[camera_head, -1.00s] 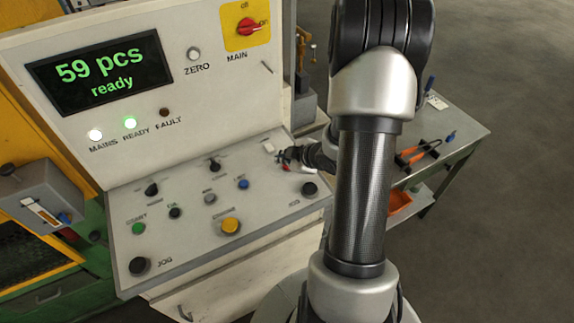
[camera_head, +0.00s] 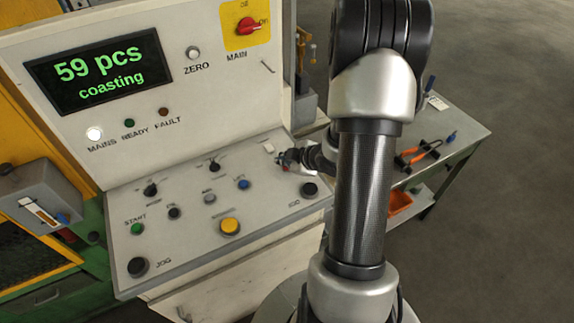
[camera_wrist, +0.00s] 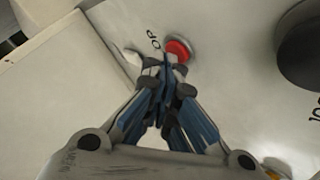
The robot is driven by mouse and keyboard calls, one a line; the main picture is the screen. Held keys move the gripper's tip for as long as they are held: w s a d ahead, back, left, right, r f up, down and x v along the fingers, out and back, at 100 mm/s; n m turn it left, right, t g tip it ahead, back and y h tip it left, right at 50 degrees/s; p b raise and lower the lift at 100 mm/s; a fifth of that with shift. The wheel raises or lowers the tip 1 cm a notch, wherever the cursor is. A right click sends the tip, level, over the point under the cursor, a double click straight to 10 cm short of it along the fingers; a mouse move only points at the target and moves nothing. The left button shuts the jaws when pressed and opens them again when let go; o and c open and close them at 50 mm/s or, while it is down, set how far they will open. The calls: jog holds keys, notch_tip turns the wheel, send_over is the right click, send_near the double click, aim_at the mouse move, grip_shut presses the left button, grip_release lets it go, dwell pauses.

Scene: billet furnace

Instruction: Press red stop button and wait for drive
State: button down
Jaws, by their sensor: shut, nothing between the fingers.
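The red stop button (camera_wrist: 179,50) shows in the wrist view, with the closed fingertips of my gripper (camera_wrist: 168,66) at its near edge, apparently touching it. In the head view my gripper (camera_head: 284,160) is at the right part of the sloped console, its tips over the small red button (camera_head: 284,169). The fingers are together with nothing between them. The display (camera_head: 101,71) reads "59 pcs coasting". The MAINS lamp (camera_head: 95,133) is lit white; the READY lamp (camera_head: 129,123) and FAULT lamp (camera_head: 163,112) are dark.
The red MAIN switch (camera_head: 248,25) is on the upright panel. A side table (camera_head: 462,128) with tools stands at the right.

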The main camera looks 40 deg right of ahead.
aim_at(285, 168)
jog(key=shift+r, duration=0.15)
jog(key=shift+r+p, duration=0.7)
jog(key=shift+p, duration=0.05)
notch_tip(285, 168, up, 5)
jog(key=p, duration=0.4)
dwell(0.8)
